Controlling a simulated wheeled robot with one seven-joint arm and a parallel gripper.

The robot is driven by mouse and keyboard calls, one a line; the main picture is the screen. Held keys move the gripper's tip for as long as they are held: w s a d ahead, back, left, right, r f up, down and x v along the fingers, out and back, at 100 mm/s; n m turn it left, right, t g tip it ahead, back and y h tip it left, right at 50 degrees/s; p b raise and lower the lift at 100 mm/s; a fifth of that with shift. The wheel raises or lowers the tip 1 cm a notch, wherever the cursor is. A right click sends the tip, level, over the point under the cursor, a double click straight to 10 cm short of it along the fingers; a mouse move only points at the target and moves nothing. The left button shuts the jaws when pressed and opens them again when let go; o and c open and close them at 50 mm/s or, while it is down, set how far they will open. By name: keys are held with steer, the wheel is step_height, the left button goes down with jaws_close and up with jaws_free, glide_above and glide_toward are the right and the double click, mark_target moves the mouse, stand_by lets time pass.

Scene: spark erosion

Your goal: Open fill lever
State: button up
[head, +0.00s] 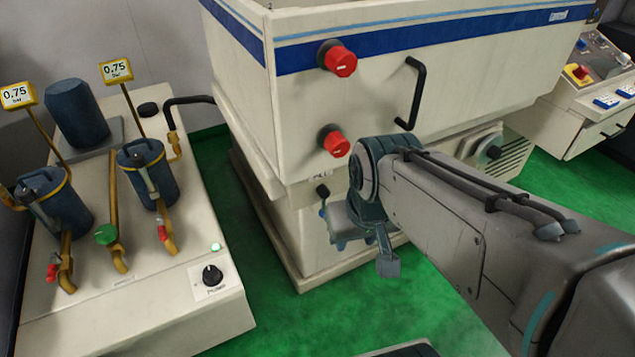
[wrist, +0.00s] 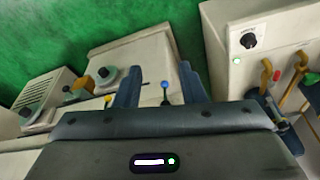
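A small dark-knobbed lever (head: 322,191) sits on the front of the cream machine (head: 270,235), under a partly hidden label that seems to read FILL. My gripper (head: 366,250) is in front of the machine, to the right of and lower than this lever, with its fingers pointing down. In the wrist view my gripper (wrist: 160,82) is open, its two blue-grey fingers well apart with nothing held. I cannot tell which of these is the fill lever.
Two red knobs (head: 340,62) and a black handle (head: 412,92) stick out from the machine's upper part. A cream pump unit (head: 120,315) with filters and gauges stands at left. Green floor (head: 235,190) is clear between them. A control console (head: 590,100) stands at right.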

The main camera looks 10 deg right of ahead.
steer(key=shift+w+f+b, duration=0.25)
steer(key=shift+f+b, duration=0.1)
steer(key=c, duration=0.5)
steer(key=w+d+f+y+b, duration=0.1)
steer(key=w+b, duration=0.1)
steer(key=w+d+f+y+b, duration=0.1)
steer(key=w+f+b, duration=0.1)
steer(key=w+d+f+y+b, duration=0.1)
steer(key=w+f+b, duration=0.1)
jaws_close()
steer(key=w+d+f+m+t+y+b, duration=0.1)
steer(key=w+d+f+t+b, duration=0.2)
steer(key=w+d+b, duration=0.2)
steer(key=shift+w+d+f+y+b, duration=0.35)
steer(key=shift+w+d+f+y, duration=0.05)
steer(key=shift+w+d, duration=1.2)
steer(key=shift+s, duration=0.1)
